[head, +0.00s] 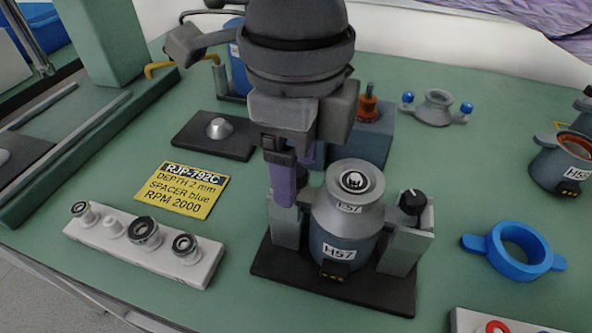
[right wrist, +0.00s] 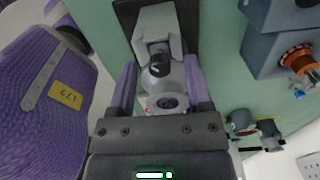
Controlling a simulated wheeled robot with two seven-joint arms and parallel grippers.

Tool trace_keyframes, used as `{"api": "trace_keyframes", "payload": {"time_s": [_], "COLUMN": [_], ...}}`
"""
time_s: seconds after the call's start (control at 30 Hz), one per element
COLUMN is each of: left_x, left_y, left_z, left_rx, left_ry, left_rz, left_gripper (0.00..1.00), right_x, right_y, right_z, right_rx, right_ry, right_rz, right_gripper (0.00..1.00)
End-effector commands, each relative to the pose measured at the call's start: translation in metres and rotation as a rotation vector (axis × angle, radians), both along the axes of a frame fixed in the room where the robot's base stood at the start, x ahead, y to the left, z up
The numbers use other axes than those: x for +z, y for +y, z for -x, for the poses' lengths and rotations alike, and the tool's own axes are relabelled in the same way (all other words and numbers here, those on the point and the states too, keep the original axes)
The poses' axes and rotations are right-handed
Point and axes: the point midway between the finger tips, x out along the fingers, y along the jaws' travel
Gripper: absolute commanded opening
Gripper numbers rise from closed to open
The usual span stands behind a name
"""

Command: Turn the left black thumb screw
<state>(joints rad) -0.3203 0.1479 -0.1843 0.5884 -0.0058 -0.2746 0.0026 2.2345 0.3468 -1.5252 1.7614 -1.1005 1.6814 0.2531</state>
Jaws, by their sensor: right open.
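The motor marked H57 (head: 343,215) stands upright between two grey posts on a black base (head: 335,287). The right black thumb screw (head: 413,202) sits on the right post. My right gripper (head: 284,190) points down over the left post, its purple fingers hiding that post's top and the left thumb screw in the head view. In the right wrist view a black thumb screw (right wrist: 158,67) on a grey post shows between the two open fingers. The gripper's place suggests it is the left one. Contact with the fingers cannot be told. My left gripper is not in view.
A white tray of small parts (head: 150,257) and a yellow label (head: 181,190) lie left of the fixture. A black plate with a dome (head: 205,147) and a blue-grey block (head: 372,140) stand behind. A blue ring (head: 515,268) lies right.

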Motion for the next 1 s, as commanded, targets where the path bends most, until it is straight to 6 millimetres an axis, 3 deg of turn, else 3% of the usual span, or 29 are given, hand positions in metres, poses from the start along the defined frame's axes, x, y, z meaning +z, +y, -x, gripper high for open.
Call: {"api": "trace_keyframes", "payload": {"time_s": [0.27,0.5,0.6,1.0], "left_x": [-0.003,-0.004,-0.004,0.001], "left_y": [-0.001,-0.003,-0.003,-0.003], "left_z": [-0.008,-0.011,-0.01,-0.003], "left_rx": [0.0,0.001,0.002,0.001], "left_ry": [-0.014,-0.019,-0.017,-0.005], "left_rz": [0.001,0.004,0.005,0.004], "left_gripper": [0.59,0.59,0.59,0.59], "right_x": [-0.003,-0.003,-0.003,-0.002], "right_y": [0.0,0.0,0.0,0.0], "right_z": [0.0,0.0,0.0,0.001], "right_rx": [0.0,0.0,0.001,0.039], "right_ry": [0.0,0.0,0.0,0.001], "right_rz": [-0.001,-0.001,-0.001,-0.003], "right_gripper": [0.64,0.15,0.0,0.0]}}
